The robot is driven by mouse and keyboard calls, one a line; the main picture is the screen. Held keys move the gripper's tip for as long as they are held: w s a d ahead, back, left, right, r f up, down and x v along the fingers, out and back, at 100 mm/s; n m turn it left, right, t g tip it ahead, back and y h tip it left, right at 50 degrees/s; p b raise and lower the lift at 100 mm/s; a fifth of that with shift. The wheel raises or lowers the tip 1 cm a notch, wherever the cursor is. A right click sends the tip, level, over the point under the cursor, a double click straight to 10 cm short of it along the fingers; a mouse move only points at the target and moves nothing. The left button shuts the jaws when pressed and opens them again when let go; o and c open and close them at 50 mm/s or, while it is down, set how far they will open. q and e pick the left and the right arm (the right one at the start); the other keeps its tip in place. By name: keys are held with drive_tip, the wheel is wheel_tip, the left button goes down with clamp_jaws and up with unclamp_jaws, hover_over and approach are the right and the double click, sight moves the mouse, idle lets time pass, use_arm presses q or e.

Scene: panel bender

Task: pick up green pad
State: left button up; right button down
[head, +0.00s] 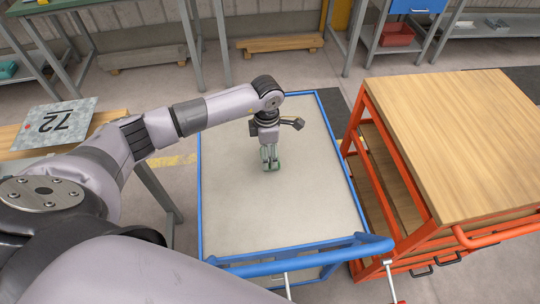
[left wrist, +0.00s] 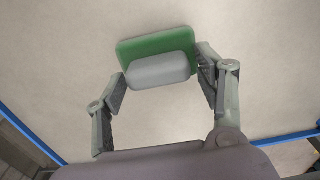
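The green pad (left wrist: 152,46) has a flat green plate with a light grey block on it. In the left wrist view it lies between and just beyond my left gripper's fingertips (left wrist: 161,70). The fingers are spread, one at each side of the grey block, with narrow gaps; whether a fingertip touches the plate's edge is unclear. In the head view my left gripper (head: 270,158) points down over the pale top of the blue-framed cart (head: 315,200), and the pad is mostly hidden by it. My right gripper is not in view.
The cart top around the pad is clear. A blue handle rail (head: 300,256) runs along the near edge. An orange-framed trolley with a wooden top (head: 450,140) stands close at the right. A plate marked 72 (head: 55,122) lies on a wooden bench at the left.

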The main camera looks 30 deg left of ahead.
use_arm(q)
drive_tip(key=c, duration=0.9)
wheel_tip(320, 180, up, 20)
drive_tip(key=b, duration=0.3)
